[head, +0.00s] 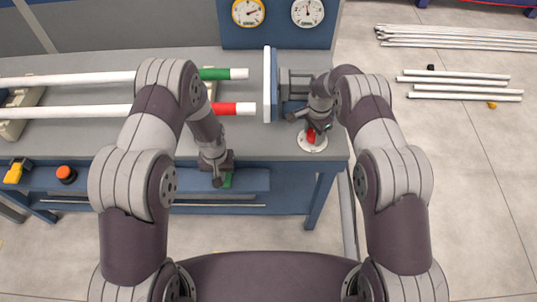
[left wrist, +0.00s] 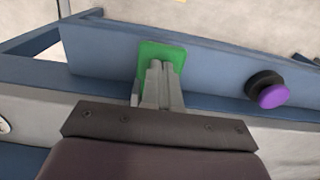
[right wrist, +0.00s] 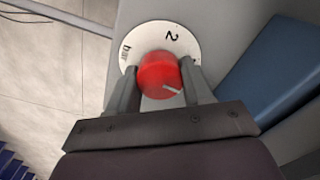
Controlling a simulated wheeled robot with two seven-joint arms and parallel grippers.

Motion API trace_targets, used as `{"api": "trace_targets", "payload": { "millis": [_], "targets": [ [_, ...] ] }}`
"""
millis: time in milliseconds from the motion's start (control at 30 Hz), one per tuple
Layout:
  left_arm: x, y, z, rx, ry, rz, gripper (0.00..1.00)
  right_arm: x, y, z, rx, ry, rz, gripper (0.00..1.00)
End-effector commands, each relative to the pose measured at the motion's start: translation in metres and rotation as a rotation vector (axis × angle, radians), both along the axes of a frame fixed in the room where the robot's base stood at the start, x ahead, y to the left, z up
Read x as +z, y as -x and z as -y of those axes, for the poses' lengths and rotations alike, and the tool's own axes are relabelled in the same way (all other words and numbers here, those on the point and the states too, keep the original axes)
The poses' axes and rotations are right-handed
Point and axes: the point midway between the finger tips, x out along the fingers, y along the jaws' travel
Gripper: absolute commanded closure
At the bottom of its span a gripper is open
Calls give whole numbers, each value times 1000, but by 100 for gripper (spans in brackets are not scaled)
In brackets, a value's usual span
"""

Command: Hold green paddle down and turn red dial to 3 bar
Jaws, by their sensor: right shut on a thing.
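The green paddle (left wrist: 176,52) is on the blue front rail of the bench; its edge shows in the head view (head: 227,181). My left gripper (left wrist: 158,66) has its fingers together against the paddle's face, covering its middle. The red dial (right wrist: 158,72) sits on a round white scale plate (right wrist: 146,34) marked "2" and "bar"; other marks are partly hidden. Its white pointer line is towards the lower right in the right wrist view. My right gripper (right wrist: 160,84) is shut on the dial, one finger on each side. The dial also shows in the head view (head: 311,135).
Two gauges, yellow-rimmed (head: 248,12) and white (head: 308,12), stand behind the bench. White pipes with a green end (head: 215,74) and a red end (head: 232,109) lie left of a blue-and-white fixture (head: 270,85). A purple button (left wrist: 273,96) is beside the paddle. Loose pipes (head: 460,85) lie on the floor.

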Motion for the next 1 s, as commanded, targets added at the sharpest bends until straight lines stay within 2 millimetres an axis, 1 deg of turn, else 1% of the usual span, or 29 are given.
{"api": "trace_targets", "payload": {
  "millis": [333,867,933,1000],
  "targets": [
    [-18,0,0,0,0,0,100,0,0,0,0,0,0,74],
    [-22,1,0,0,0,-1,100,0,0,0,3,0,-2,74],
    [-22,1,0,0,0,-1,100,0,0,0,74,0,-2,74],
    [-23,1,0,0,0,-1,100,0,0,0,196,0,-2,74]
  ]
}}
